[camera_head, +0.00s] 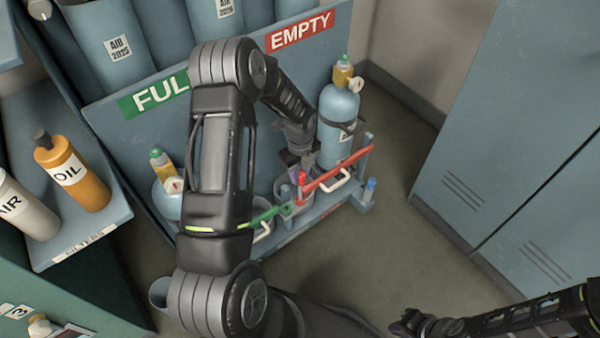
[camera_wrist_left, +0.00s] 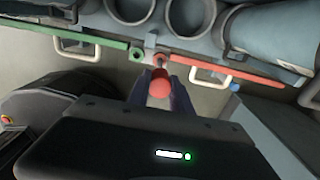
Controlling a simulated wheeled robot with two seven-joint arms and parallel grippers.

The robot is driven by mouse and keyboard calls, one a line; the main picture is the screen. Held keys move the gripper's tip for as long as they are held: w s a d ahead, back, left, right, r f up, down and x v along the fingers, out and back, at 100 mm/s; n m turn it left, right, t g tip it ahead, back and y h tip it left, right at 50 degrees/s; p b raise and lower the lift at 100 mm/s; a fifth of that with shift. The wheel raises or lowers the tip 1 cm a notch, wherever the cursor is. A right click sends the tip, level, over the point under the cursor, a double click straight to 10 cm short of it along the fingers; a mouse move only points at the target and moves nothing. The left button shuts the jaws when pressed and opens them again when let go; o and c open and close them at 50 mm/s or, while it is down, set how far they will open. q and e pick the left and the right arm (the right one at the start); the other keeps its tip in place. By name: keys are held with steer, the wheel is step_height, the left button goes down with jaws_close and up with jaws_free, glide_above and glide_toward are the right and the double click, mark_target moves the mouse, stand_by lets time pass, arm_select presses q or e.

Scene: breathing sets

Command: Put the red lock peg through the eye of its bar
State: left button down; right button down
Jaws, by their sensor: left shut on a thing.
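My left gripper (camera_head: 298,172) is at the rack's front, shut on the red lock peg (camera_head: 301,177). In the left wrist view the red peg's round head (camera_wrist_left: 160,86) sits between the two fingers. The red bar (camera_head: 340,168) lies across the "EMPTY" side; it also shows in the left wrist view (camera_wrist_left: 215,70). Its eye (camera_wrist_left: 160,60) appears just beyond the peg head, in line with it. I cannot tell whether the peg's tip is inside the eye. My right gripper (camera_head: 408,326) is low at the lower right, away from the rack, its jaws unclear.
The green bar (camera_head: 265,216) lies on the "FULL" side, its eye (camera_wrist_left: 135,55) close to the red one. A blue cylinder (camera_head: 337,125) stands behind the red bar. A blue-topped post (camera_head: 370,188) is at the rack's right. Open floor (camera_head: 400,240) lies to the right.

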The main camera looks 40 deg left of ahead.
arm_select(q)
steer(key=shift+f, duration=0.35)
stand_by(0.3)
steer(key=c, duration=1.1)
jaws_free()
step_height(320, 180, up, 8)
steer(key=shift+f+p, duration=0.1)
steer(key=shift+p, duration=0.5)
